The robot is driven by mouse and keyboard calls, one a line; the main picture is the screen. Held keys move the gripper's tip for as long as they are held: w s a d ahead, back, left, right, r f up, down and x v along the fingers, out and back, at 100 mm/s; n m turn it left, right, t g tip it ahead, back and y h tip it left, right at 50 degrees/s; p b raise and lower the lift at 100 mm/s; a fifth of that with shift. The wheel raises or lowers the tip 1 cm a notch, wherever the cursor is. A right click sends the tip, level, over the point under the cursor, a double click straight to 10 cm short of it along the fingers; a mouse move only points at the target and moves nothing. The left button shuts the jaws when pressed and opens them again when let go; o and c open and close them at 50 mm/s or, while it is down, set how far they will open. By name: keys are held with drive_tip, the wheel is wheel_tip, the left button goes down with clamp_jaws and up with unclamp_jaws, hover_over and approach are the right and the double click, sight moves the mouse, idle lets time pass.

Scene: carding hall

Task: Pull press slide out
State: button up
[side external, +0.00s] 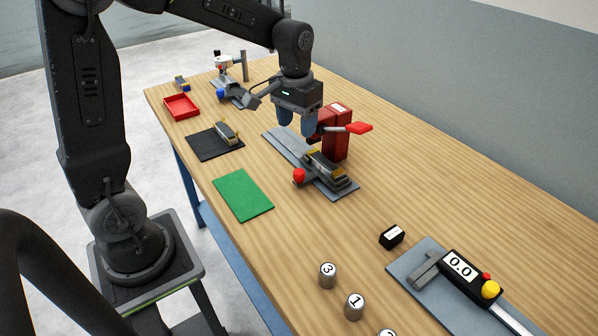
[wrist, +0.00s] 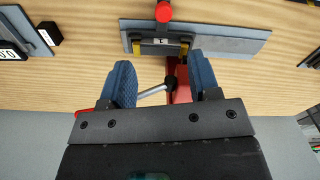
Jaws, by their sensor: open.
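The press is a red block (side external: 336,135) with a grey lever and red grip (side external: 360,128), standing on a long grey base plate (side external: 284,146). Its dark slide (side external: 313,177) sits towards the plate's near end, with a red knob (side external: 299,175) at its front. A grey piece with yellow ends (side external: 325,165) rests on the slide. The wrist view also shows the knob (wrist: 163,12), the slide (wrist: 160,48) and the red block (wrist: 180,92). My gripper (side external: 297,122) is open and empty above the press, its blue fingers (wrist: 160,68) pointing down, apart from the knob.
A green mat (side external: 243,195), a black mat (side external: 205,146) with a block, and a red tray (side external: 181,107) lie along the table's left side. A small stand (side external: 240,65) is behind. Several numbered weights (side external: 327,275), a black block (side external: 391,237) and a gauge (side external: 465,268) are in front.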

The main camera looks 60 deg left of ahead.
sight(299, 171)
drive_tip(key=f, duration=1)
drive_tip(key=w+f, duration=0.1)
drive_tip(key=f, duration=0.4)
drive_tip(key=shift+a, duration=0.35)
drive_tip(key=shift+c, duration=0.2)
clamp_jaws()
